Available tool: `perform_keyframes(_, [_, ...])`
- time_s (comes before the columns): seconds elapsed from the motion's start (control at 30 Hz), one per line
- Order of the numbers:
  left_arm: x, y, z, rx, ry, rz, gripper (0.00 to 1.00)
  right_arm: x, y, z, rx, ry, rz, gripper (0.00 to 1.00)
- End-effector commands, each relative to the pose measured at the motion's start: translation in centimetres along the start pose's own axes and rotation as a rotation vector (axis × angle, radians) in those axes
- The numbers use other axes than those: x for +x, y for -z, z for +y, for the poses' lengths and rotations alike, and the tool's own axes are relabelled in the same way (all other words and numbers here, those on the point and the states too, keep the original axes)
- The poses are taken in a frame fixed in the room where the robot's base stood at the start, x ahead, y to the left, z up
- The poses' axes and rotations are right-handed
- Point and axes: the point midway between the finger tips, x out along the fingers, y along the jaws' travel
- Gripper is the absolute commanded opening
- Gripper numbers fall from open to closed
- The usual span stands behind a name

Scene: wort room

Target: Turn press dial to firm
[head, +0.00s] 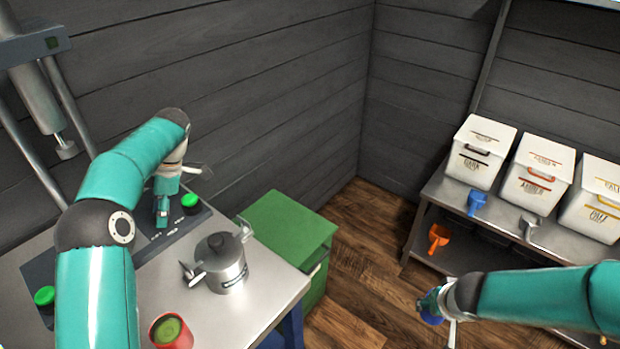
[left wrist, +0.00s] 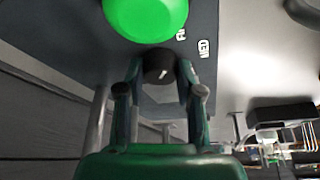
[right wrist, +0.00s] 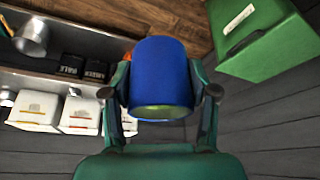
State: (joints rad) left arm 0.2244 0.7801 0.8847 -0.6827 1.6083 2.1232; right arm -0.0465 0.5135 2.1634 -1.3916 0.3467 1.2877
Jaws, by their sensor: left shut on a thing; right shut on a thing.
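The press dial (left wrist: 159,66) is a small black knob with a white mark on a dark panel (left wrist: 190,12). Labels beside it read MED (left wrist: 203,48) and a partly hidden one starting with F (left wrist: 180,34). Which label the mark points to, I cannot tell. My left gripper (head: 162,212) is shut on the dial; in the left wrist view its fingers stand on either side of it. In the head view it hides the dial. My right gripper (head: 437,304) is shut on a blue cylinder (right wrist: 160,76), held up off to the right.
A green button (head: 190,202) sits close beside the dial. A metal pot (head: 222,268) and a red cup (head: 171,333) stand on the steel table. A green cabinet (head: 283,226) stands beyond it. White bins (head: 537,176) and scoops (head: 477,201) are on the right shelf.

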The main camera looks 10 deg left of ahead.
Motion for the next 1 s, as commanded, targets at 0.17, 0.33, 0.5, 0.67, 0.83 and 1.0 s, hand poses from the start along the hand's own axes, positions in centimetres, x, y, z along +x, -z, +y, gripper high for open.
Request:
perform_keyframes(0.17, [0.02,0.34,0.0,-0.078,0.039,0.007,0.01,-1.12,0.48,0.0,0.0,0.0,0.001,0.18])
perform_keyframes(0.33, [0.13,0.32,-0.01,-0.116,0.054,0.008,0.01,-1.43,0.61,0.0,0.0,0.0,0.001,0.18])
perform_keyframes(0.5, [0.22,0.29,-0.02,-0.128,0.06,0.008,0.01,-1.48,0.64,0.0,0.0,0.0,0.001,0.18])
perform_keyframes(0.67, [0.26,0.28,-0.04,-0.128,0.06,0.008,0.01,-1.46,0.63,-0.01,0.0,0.0,0.001,0.18])
perform_keyframes(0.83, [0.27,0.27,-0.04,-0.128,0.061,0.008,0.41,-1.45,0.63,-0.02,0.0,0.0,0.001,0.18])
perform_keyframes(1.0, [0.19,0.18,-0.01,-0.127,0.058,0.005,0.6,-1.46,0.63,-0.02,0.0,0.0,0.001,0.18])
